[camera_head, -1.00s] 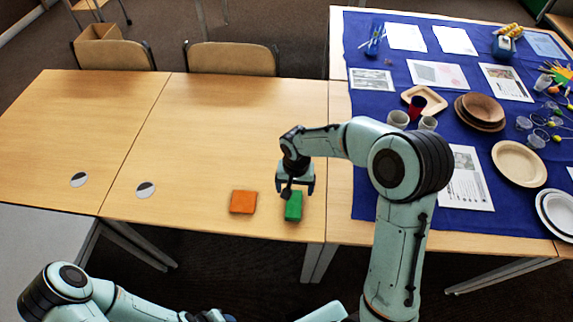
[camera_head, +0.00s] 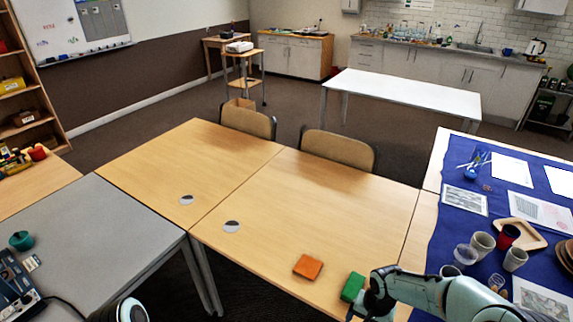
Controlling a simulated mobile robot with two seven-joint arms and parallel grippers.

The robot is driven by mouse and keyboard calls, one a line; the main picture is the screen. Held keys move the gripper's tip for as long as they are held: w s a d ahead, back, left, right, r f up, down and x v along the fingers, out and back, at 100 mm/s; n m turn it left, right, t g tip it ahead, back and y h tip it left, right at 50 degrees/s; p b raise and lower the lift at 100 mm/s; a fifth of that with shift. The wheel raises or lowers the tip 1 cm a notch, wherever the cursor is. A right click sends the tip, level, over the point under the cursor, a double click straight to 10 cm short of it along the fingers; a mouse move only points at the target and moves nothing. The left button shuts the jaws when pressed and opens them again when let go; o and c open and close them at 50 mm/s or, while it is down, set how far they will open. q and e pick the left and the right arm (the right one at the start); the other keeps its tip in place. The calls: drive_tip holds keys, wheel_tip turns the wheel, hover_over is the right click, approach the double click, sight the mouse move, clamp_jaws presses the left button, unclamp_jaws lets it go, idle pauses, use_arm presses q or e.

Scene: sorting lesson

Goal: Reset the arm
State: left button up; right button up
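A green block (camera_head: 352,287) lies on the wooden table (camera_head: 300,225) near its front right. My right arm comes in from the lower right, and its gripper (camera_head: 364,307) is close beside the green block, on its right and near side. The fingers are small and cut off by the lower edge, so I cannot tell whether they are open or touch the block. An orange block (camera_head: 308,267) lies flat to the left of the green one. Only a piece of my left arm shows at the bottom left; its gripper is out of view.
Two chairs (camera_head: 338,149) stand behind the table. A grey table (camera_head: 100,225) stands at left, with a teal round object (camera_head: 21,240). The middle of the wooden table is clear.

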drive_tip(key=s+a+f+y, duration=0.1)
drive_tip(key=s+a+f, duration=0.15)
drive_tip(key=f, duration=0.25)
drive_tip(key=s+a+f+n+g+y, duration=0.1)
drive_tip(key=s+f, duration=0.2)
drive_tip(key=f, duration=0.2)
drive_tip(key=s+a+f+y, duration=0.1)
drive_tip(key=s+a+f, duration=0.1)
drive_tip(key=f, duration=0.3)
drive_tip(key=s+a+f, duration=0.1)
drive_tip(key=s+f, duration=0.2)
drive_tip(key=s, duration=0.3)
drive_tip(key=s+a+f, duration=0.2)
drive_tip(key=s+f, duration=0.2)
drive_tip(key=s, duration=0.3)
drive_tip(key=shift+s+a+n, duration=0.15)
drive_tip(key=shift+s+n, duration=0.05)
drive_tip(key=shift+n, duration=0.2)
